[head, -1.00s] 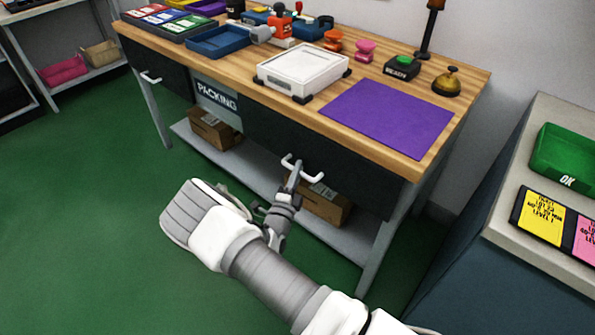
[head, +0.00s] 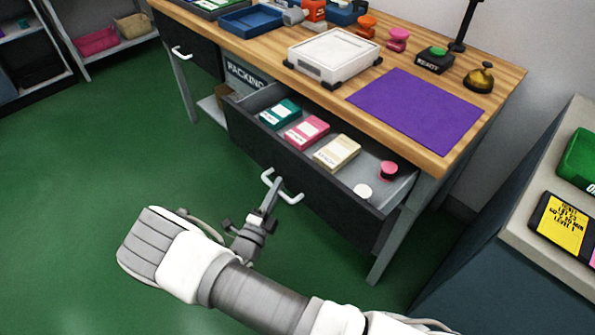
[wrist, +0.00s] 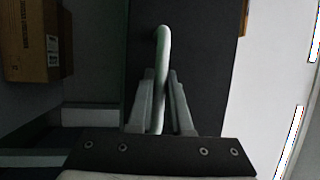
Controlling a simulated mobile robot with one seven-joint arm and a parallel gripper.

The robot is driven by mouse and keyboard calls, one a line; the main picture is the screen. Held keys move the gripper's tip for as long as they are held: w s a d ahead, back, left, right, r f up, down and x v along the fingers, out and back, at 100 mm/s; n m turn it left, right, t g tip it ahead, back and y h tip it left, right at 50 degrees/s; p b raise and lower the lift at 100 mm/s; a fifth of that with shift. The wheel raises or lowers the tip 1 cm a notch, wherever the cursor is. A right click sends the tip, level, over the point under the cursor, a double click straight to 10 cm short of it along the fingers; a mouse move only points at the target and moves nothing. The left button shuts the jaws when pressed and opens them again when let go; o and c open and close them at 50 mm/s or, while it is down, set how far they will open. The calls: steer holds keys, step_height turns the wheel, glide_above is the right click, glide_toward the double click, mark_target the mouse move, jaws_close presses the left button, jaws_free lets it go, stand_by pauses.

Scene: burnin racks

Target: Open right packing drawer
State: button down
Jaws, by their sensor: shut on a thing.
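The right packing drawer (head: 300,187) stands pulled out from under the wooden packing table, its dark front toward me. Inside lie a teal, a pink and a cream box, a pink stamp-like item and a white round item. My gripper (head: 270,190) is shut on the drawer's white handle (head: 291,196). In the wrist view, the two fingers of my gripper (wrist: 160,105) close on both sides of the handle bar (wrist: 163,45). The left drawer (head: 190,45), with its own white handle, is shut.
A purple mat (head: 415,108), a white tray-like device (head: 334,56), a black button box (head: 434,60) and a bell (head: 480,78) stand on the tabletop. A grey counter with a green bin (head: 580,165) is at the right. The green floor (head: 80,210) at the left is clear.

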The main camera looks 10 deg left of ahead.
steer(key=s+a, duration=0.7)
steer(key=s, duration=0.3)
steer(key=shift+a+b, duration=0.35)
steer(key=c, duration=0.8)
jaws_free()
steer(key=shift+w, duration=0.1)
steer(key=shift+c, duration=0.2)
steer(key=p+v, duration=0.1)
steer(key=v, duration=1.6)
steer(key=shift+s+p, duration=0.25)
steer(key=shift+p, duration=0.1)
steer(key=shift+a, duration=0.1)
